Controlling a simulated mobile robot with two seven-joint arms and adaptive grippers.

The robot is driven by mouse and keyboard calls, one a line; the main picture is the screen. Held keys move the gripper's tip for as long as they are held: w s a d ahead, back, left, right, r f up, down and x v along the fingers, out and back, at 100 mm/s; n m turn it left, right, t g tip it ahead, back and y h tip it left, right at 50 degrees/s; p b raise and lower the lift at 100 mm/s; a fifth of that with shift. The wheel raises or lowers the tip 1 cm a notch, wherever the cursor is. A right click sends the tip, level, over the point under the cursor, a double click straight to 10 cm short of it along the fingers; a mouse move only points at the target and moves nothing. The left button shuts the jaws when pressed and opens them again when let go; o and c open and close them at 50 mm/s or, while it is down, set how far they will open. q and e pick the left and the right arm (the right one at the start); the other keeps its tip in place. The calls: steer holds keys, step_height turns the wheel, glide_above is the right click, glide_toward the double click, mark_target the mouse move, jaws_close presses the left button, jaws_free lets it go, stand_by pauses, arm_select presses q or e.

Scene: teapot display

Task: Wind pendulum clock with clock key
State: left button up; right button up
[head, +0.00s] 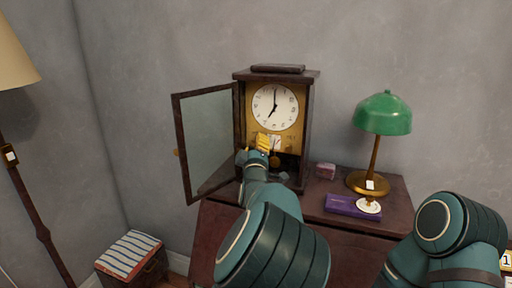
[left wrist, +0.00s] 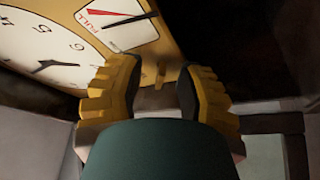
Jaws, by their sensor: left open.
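The wooden pendulum clock (head: 313,130) stands on the cabinet with its glass door (head: 208,140) swung open to the left. Its white dial (head: 275,107) shows about seven o'clock. My left gripper (head: 263,143) is at the lower part of the gold face, below the dial. In the left wrist view its yellow fingers (left wrist: 158,88) are open on either side of a small gold piece (left wrist: 160,74) sticking out from the face. I cannot tell whether this is the clock key or a part of the clock. A gauge (left wrist: 130,32) marked FULL is just beyond. My right gripper is out of view.
A striped-top chest (head: 130,252) and a floor lamp (head: 15,65) are at left.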

arm_select(q)
steer(key=shift+o, duration=0.4)
jaws_close()
steer(key=shift+a, duration=0.1)
steer(key=shift+a+f+m, duration=0.1)
steer(key=shift+f+m, duration=0.3)
steer(key=shift+f, duration=0.1)
steer(key=m, duration=0.1)
steer(key=m+h, duration=0.1)
steer(key=m, duration=0.1)
steer(key=m+t+h, duration=0.1)
steer(key=shift+r+m, duration=0.3)
